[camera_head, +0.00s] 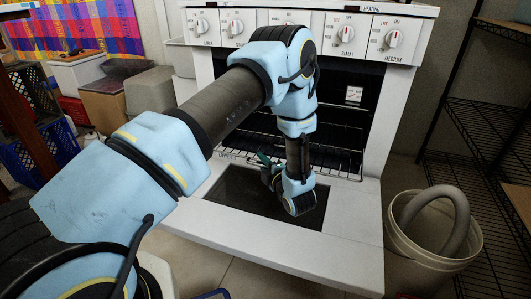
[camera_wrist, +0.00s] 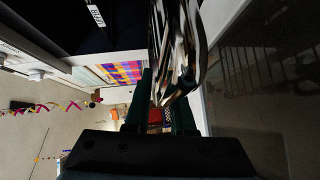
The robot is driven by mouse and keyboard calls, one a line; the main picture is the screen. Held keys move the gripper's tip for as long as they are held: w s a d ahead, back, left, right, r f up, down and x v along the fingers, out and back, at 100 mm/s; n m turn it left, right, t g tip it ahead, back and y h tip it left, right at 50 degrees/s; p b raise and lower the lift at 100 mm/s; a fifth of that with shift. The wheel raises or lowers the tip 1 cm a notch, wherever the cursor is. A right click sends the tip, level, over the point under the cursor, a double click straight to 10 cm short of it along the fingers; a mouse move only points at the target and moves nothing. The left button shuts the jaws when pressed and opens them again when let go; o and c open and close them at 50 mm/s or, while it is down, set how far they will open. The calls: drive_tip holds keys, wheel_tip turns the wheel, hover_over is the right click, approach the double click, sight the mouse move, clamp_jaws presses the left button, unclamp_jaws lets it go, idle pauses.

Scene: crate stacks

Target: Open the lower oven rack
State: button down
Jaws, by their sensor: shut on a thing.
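The white oven stands with its door (camera_head: 345,225) folded down flat, its dark glass facing up. The lower oven rack (camera_head: 335,160), made of thin metal wires, sits low in the dark cavity just above the door. My arm reaches over the door, and my gripper (camera_head: 268,172) is at the front left of this rack, partly hidden by my wrist. In the wrist view, my gripper (camera_wrist: 160,112) is shut on shiny metal wires of the lower rack (camera_wrist: 175,55). The exact contact is dark and hard to make out.
An upper rack (camera_head: 345,102) sits higher in the cavity, below a row of control knobs (camera_head: 345,34). A white bucket with a hose (camera_head: 415,250) stands right of the door, before a black wire shelf (camera_head: 480,130). Boxes and a blue crate (camera_head: 50,140) stand at left.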

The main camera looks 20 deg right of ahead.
drive_tip(key=shift+s+a+f, duration=0.3)
drive_tip(key=shift+s+f, duration=0.15)
drive_tip(key=shift+f, duration=0.05)
drive_tip(key=c, duration=1.1)
unclamp_jaws()
drive_tip(key=shift+o, duration=0.9)
drive_tip(key=shift+w, duration=0.1)
drive_tip(key=shift+d+r, duration=0.1)
drive_tip(key=shift+r, duration=0.15)
drive_tip(key=s+r+p, duration=0.1)
drive_tip(key=s, duration=0.9)
drive_tip(key=shift+s+d+r, duration=0.2)
drive_tip(key=shift+s+d, duration=0.05)
drive_tip(key=shift+s, duration=0.05)
